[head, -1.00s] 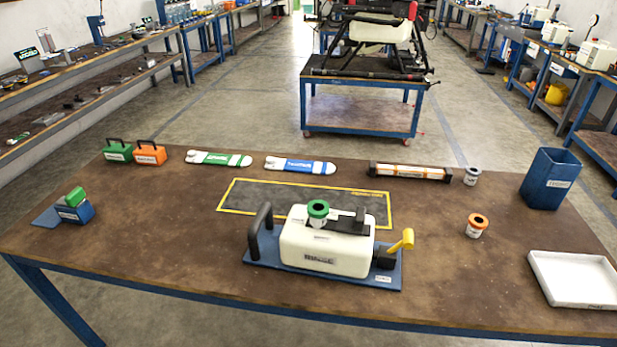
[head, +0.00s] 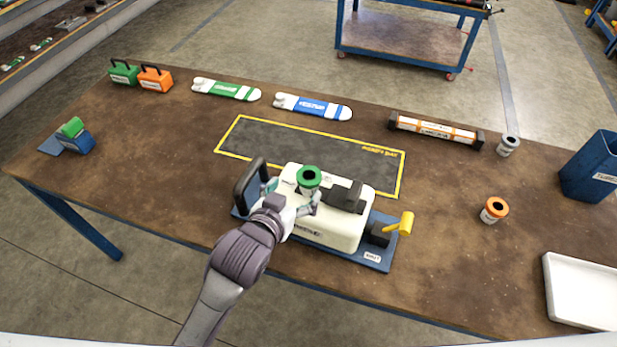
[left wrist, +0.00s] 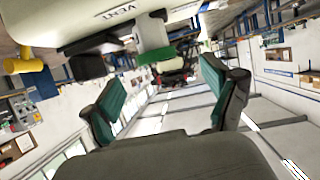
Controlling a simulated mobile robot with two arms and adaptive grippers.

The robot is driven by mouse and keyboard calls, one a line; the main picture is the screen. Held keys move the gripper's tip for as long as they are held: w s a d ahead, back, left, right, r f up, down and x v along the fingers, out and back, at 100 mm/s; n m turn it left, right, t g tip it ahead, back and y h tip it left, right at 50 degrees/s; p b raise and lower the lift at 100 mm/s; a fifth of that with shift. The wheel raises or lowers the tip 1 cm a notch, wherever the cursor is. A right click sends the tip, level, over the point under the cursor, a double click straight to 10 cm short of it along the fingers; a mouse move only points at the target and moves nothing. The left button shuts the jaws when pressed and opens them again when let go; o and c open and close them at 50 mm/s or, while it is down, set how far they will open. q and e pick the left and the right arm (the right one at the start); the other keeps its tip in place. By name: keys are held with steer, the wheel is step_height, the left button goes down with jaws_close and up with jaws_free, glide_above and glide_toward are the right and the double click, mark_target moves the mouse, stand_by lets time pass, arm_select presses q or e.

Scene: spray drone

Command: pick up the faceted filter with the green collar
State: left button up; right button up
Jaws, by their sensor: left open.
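The filter with the green collar (head: 309,177) stands upright in the top of the white tank (head: 337,233), and its collar is uppermost. In the left wrist view its green collar (left wrist: 156,54) and pale body show beyond the fingertips, with the picture appearing turned over. My left gripper (head: 293,197) is open, with its teal-padded fingers close to the filter's near left side. The left wrist view shows the space between the fingers (left wrist: 167,100) empty. Whether a finger touches the filter is unclear. My right gripper is out of view.
The tank's black handle (head: 250,187) is close to my left gripper; a black clamp (head: 346,196) and yellow lever (head: 406,223) lie to the right. An orange-collared filter (head: 495,210) and a grey-collared one (head: 508,146) stand farther right. A yellow-edged dark mat (head: 300,150) is clear behind.

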mark_target(307, 178)
arm_select(q)
steer(key=shift+x, duration=0.75)
steer(key=shift+w+d+f, duration=0.1)
steer(key=shift+w+d, duration=0.25)
steer(key=shift+w, duration=0.1)
steer(key=shift+w+d+p, duration=0.15)
steer(key=shift+w+p, duration=0.15)
steer(key=shift+p, duration=0.05)
steer(key=p+x, duration=0.1)
steer(key=x, duration=0.3)
steer(key=shift+d+f, duration=0.15)
steer(key=shift+d, duration=0.05)
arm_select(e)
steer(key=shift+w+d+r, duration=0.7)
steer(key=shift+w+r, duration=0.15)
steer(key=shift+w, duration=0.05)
arm_select(q)
steer(key=shift+c, duration=0.2)
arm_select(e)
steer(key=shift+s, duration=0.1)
